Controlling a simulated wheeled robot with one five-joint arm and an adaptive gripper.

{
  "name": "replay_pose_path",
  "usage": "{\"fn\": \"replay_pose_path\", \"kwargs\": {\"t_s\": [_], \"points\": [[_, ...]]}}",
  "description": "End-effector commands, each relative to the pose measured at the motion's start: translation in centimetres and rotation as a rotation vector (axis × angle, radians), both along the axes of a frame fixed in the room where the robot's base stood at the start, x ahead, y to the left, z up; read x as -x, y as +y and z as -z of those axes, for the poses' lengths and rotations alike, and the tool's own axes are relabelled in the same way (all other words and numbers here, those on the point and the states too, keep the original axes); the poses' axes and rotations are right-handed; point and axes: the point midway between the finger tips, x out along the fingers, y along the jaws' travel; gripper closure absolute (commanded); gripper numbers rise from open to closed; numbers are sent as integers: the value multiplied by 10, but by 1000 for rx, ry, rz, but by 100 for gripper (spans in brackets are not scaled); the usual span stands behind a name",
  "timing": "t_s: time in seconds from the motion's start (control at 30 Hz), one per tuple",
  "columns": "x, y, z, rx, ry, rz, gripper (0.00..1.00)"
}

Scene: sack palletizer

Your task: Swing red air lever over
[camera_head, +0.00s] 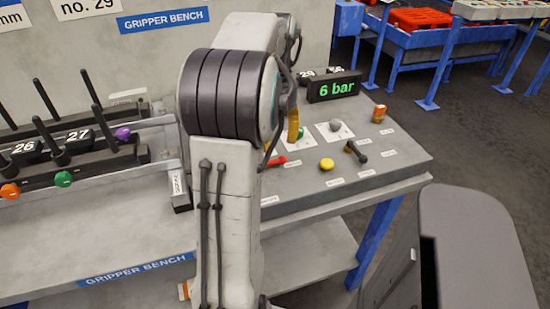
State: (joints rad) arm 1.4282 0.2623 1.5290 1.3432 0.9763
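A small red-handled lever (277,161) lies low on the sloped grey control panel (395,163), just right of my arm. Its red end points toward my arm, and my arm may hide part of it. A black lever (356,152) stands tilted farther right on the same panel. A display (333,87) at the back of the panel reads "6 bar" in green. My arm rises through the middle of the view in front of the panel's left part. My gripper's fingers cannot be made out.
A yellow button (326,164) sits between the levers. A grey knob (335,126) and an orange-red knob (379,113) stand behind. At left are racks with black upright rods and coloured knobs (64,179). Blue-framed tables (425,40) stand at the back right, beyond open floor.

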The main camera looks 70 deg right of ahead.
Motion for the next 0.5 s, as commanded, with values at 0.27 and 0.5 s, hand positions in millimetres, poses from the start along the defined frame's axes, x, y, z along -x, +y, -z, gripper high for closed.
{"fn": "replay_pose_path", "kwargs": {"t_s": [0.27,0.5], "points": [[0,2,8,-9,1,101,53],[0,2,37,-10,2,104,53]]}}
